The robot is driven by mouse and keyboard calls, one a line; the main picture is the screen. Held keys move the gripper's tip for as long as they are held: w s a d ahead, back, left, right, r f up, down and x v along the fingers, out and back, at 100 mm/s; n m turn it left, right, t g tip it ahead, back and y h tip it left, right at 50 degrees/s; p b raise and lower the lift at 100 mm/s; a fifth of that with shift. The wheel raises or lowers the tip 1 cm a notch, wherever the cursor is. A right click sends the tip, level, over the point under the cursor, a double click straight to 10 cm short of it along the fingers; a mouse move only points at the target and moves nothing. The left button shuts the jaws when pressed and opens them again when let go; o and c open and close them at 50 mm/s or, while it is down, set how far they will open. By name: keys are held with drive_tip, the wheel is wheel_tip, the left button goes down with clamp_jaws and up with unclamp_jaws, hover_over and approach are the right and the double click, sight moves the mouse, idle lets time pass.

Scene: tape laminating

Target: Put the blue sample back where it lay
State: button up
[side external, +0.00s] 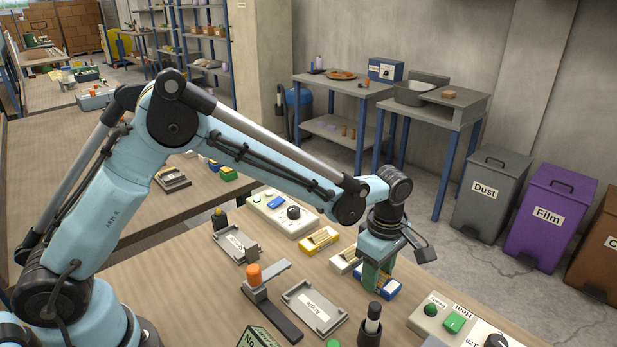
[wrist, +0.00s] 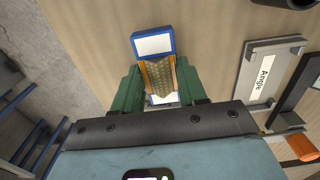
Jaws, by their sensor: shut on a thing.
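The blue sample (side external: 391,289) is a small block with blue edges, a white label and a yellow-tan part. In the wrist view the blue sample (wrist: 153,42) shows its white label and a patterned tan middle with orange sides. My gripper (side external: 376,284) points down with its green fingers on either side of the sample, near the right edge of the table. In the wrist view my gripper (wrist: 160,82) is shut on the sample's middle. Whether the sample touches the table cannot be told.
A white sample (side external: 344,260) and a yellow sample (side external: 319,240) lie left of and behind my gripper. The tray labelled Angle (side external: 290,299) is in front-left, beside an orange-knobbed stand (side external: 254,274). A black holder (side external: 371,326) and a control box with a green button (side external: 431,318) stand nearby.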

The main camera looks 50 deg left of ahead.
drive_tip(key=shift+f, duration=0.15)
drive_tip(key=o, duration=1.1)
drive_tip(key=shift+o, duration=0.2)
wheel_tip(320, 180, up, 12)
drive_tip(key=s+a+r+m+t, duration=0.4)
drive_tip(key=s+a+r+m, duration=0.1)
drive_tip(key=s+a+m, duration=0.4)
drive_tip(key=s+a+f+m+t, duration=0.3)
drive_tip(key=s+a+m, duration=0.3)
drive_tip(key=m, duration=0.3)
drive_tip(key=shift+s+a+f, duration=0.25)
drive_tip(key=shift+a, duration=0.1)
